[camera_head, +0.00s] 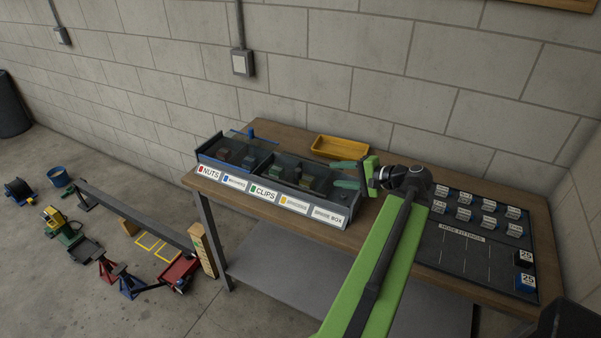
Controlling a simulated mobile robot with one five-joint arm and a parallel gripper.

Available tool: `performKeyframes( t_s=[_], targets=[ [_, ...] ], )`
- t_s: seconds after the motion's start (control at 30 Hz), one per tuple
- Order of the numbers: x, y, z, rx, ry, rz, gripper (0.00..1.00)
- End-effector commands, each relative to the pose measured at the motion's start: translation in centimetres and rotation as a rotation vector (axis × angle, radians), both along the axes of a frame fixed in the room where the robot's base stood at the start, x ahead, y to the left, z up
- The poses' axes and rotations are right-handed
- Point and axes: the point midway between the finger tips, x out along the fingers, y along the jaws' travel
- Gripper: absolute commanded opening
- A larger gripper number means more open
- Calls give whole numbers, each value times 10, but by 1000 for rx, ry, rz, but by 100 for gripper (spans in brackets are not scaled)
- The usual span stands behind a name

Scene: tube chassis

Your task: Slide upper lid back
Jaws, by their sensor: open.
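A dark compartment box (238,180) stands on the workbench, with labels along its front including NUTS, CLIPS and SPARE BOX. Clear, smoky lid panels (320,164) cover much of its top, and small parts show through them. A small blue knob (251,133) stands at the back of the box, left of centre. I cannot tell which panel is the upper lid. My gripper (347,175) is open at the right end of the box, its green fingers pointing left over or close to the panels. I cannot tell whether they touch. My wrist and fingers hide part of that end.
A yellow tray (338,147) sits behind the box. A dark board (455,257) with several labelled blocks lies on the right of the wooden workbench (287,131). A block wall closes the back. Jacks, a beam and tools stand on the floor at left.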

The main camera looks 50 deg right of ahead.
Motion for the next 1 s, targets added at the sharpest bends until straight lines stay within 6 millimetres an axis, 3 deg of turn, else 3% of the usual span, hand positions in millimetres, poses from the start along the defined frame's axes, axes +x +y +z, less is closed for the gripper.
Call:
performKeyframes(
  t_s=[0.2, 0.4, 0.53, 0.73, 0.87, 1.0],
  targets=[
    [0, 0, 0, 735, 65, -306, 45],
    [-1, -1, 0, 1207, 105, -503, 45],
    [-2, -1, 0, 1321, 114, -551, 45],
    [3, -1, -3, 1332, 115, -556, 45],
    [22, 2, -14, 1331, 115, -555, 45],
    [55, 5, -29, 1329, 116, -554, 45]
  ],
)
